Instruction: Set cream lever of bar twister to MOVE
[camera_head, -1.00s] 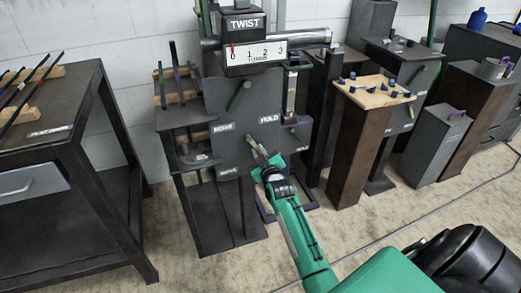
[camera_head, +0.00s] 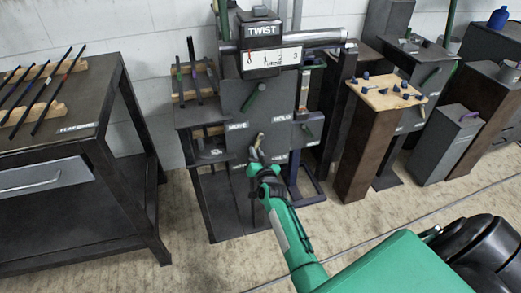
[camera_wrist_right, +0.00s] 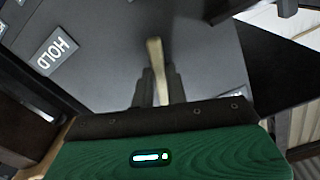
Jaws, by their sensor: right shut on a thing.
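The bar twister is a dark grey machine with a TWIST head (camera_head: 263,30) and a flat front panel (camera_head: 238,98). Its cream lever (camera_head: 260,138) sits low on the panel, below and between the MOVE label (camera_head: 237,126) and the HOLD label (camera_head: 282,117). The lever slants slightly, its lower end a little to the left. My right gripper (camera_head: 255,156) is shut on the lever's lower end. In the right wrist view the cream lever (camera_wrist_right: 155,62) runs between the dark fingers (camera_wrist_right: 154,88), with the HOLD label (camera_wrist_right: 57,52) to the left. My left gripper is out of view.
A rod rack (camera_head: 193,96) stands left of the machine. A dark workbench (camera_head: 95,128) with rods is further left, and a wood-topped pedestal (camera_head: 372,98) is at right. The floor in front is open.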

